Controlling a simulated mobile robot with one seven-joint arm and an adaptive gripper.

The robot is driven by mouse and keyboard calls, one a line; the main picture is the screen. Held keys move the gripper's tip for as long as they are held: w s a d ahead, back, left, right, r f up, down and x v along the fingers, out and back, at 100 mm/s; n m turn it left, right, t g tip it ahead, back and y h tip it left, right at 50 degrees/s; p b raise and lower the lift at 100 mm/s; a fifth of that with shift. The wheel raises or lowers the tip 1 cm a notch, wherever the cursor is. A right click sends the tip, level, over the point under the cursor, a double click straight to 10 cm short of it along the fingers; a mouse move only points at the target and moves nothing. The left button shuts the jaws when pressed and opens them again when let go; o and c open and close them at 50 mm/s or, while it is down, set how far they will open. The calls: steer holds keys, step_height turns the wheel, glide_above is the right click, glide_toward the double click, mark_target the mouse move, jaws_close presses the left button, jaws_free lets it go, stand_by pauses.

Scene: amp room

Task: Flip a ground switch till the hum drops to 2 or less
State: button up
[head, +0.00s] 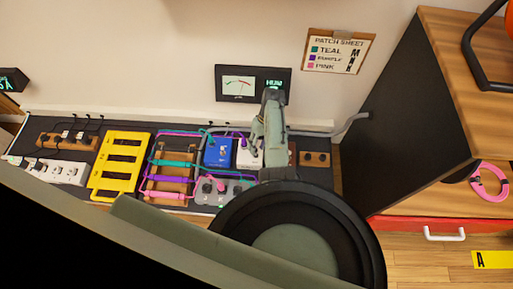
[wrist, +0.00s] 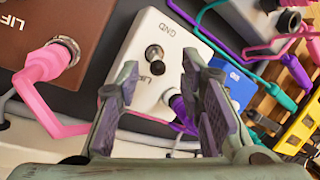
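In the head view my gripper (head: 262,128) hangs over the white box (head: 246,153). The blue box (wrist: 236,85), also marked GND, is beside it; it shows in the head view too (head: 217,152). A reddish-brown box (wrist: 70,35) marked LIFT is at left. The hum meter (head: 238,84) reads HUM; its number is partly hidden by my arm.
Pink, purple and teal cables (head: 176,164) run among the pedals. A grey pedal (head: 216,192), a yellow rack (head: 120,167) and a white power strip (head: 47,170) share the board. A patch sheet (head: 338,51) hangs on the wall. A dark-sided wooden cabinet (head: 405,110) stands right.

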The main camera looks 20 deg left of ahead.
steer(key=v, duration=1)
steer(key=shift+r, duration=0.1)
